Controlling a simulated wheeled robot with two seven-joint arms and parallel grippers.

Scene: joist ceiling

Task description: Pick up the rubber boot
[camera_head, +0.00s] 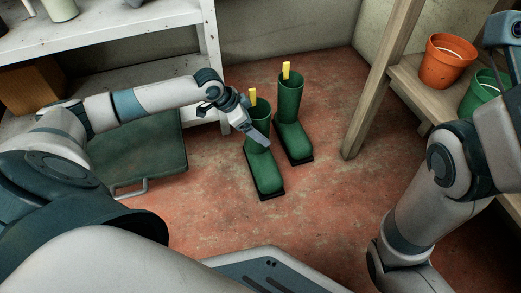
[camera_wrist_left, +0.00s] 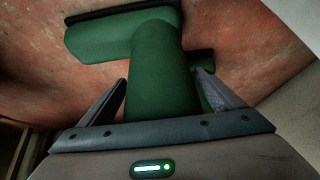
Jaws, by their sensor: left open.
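Two green rubber boots stand upright on the reddish floor, each with a yellow tab at the top. The nearer boot (camera_head: 264,172) has my left gripper (camera_head: 257,132) at its shaft. The farther boot (camera_head: 292,132) stands just behind and to the right. In the left wrist view, the boot's shaft (camera_wrist_left: 162,75) lies between the two open fingers of my left gripper (camera_wrist_left: 160,90), with small gaps visible beside it. The boot's foot (camera_wrist_left: 100,38) points to the left there. My right gripper is outside the views.
A white shelf (camera_head: 110,22) stands at the back left, with a green case (camera_head: 140,155) on the floor below. A wooden rack (camera_head: 385,70) at the right holds an orange pot (camera_head: 446,62) and a green pot (camera_head: 484,95). Floor right of the boots is clear.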

